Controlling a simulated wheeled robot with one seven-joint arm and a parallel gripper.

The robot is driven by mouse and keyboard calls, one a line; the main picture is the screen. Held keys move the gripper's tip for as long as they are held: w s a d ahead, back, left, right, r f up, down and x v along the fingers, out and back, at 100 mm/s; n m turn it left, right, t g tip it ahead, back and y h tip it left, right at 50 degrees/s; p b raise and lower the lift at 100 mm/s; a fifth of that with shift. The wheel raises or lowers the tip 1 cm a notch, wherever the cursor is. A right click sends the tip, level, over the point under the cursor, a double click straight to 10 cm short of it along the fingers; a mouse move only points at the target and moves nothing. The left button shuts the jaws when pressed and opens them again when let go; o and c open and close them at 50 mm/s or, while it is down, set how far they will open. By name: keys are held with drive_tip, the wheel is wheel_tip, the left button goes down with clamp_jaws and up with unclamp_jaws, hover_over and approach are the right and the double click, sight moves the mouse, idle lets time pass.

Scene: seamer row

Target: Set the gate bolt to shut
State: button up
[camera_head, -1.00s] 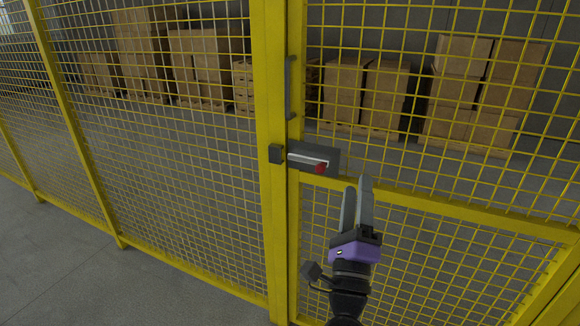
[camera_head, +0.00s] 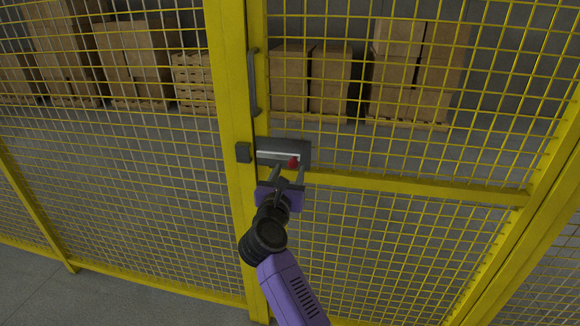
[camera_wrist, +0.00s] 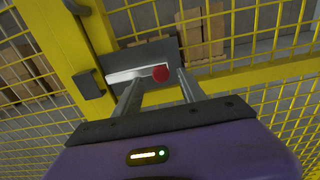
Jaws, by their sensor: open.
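The gate bolt is a pale bar (camera_head: 274,154) with a red knob (camera_head: 293,162) on a dark grey plate (camera_head: 302,150) fixed to the yellow gate. A dark keeper block (camera_head: 243,152) sits on the post to its left. In the wrist view the red knob (camera_wrist: 160,73) is at the bar's right end, and the keeper (camera_wrist: 88,84) is at the left. My gripper (camera_head: 287,170) is open just below the bolt. In the wrist view its fingers (camera_wrist: 157,88) point toward the plate, with the knob between their tips. I cannot tell whether they touch it.
A dark vertical handle (camera_head: 252,82) is on the gate above the bolt. The yellow post (camera_head: 230,110) and mesh panels stand close around my arm. Stacked boxes (camera_head: 415,70) on pallets stand behind the fence.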

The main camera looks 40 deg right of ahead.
drive_tip(key=shift+x, duration=1.4)
clamp_jaws()
idle(0.4)
